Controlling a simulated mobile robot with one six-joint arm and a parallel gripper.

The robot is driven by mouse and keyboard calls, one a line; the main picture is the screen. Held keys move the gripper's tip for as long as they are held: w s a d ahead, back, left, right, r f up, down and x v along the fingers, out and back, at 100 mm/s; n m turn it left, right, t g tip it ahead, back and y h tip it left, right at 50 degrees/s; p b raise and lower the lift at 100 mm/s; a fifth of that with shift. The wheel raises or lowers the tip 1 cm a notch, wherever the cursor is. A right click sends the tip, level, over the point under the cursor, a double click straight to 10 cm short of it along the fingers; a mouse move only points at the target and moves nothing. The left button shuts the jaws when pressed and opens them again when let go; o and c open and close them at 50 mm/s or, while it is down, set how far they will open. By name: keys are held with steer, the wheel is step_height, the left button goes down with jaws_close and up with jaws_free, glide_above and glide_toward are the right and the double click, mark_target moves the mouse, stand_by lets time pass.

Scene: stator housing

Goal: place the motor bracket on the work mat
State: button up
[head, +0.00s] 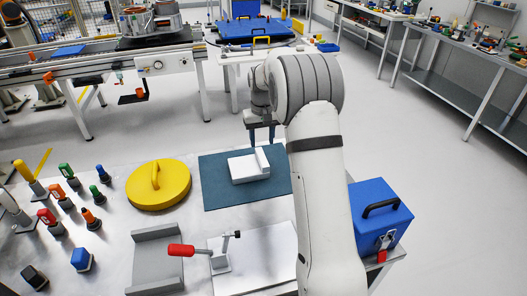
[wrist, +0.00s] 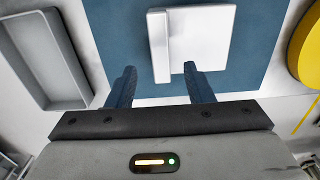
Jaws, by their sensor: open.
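The motor bracket (head: 248,167) is a white L-shaped part with a flat base and a raised plate along one side. It lies on the blue-teal work mat (head: 217,192), inside the mat's edges. The bracket (wrist: 205,42) and the mat (wrist: 115,22) also show in the wrist view. My gripper (head: 261,135) is open and empty, with its dark blue fingers pointing down above the far side of the bracket. In the wrist view, the fingertips (wrist: 160,69) are at the bracket's near edge, apart from each other. I see no grip on the bracket.
A yellow round lid with a handle (head: 158,186) lies left of the mat. A grey tray (head: 156,262) and a red-handled clamp (head: 220,260) are in front. A blue box (head: 378,222) stands to the right. Several coloured-handled tools stand at the left.

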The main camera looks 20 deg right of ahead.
steer(key=s+a+r+t, duration=0.1)
steer(key=s+a+r, duration=0.2)
steer(key=s+r, duration=1.1)
steer(key=s+a+f+t, duration=0.1)
steer(key=s+f, duration=0.1)
steer(key=s, duration=0.9)
steer(key=s+f+t, duration=0.1)
steer(key=s+f, duration=0.2)
steer(key=s, duration=0.8)
steer(key=shift+s+a+f, duration=0.2)
steer(key=shift+s+a, duration=0.05)
steer(key=shift+a, duration=0.1)
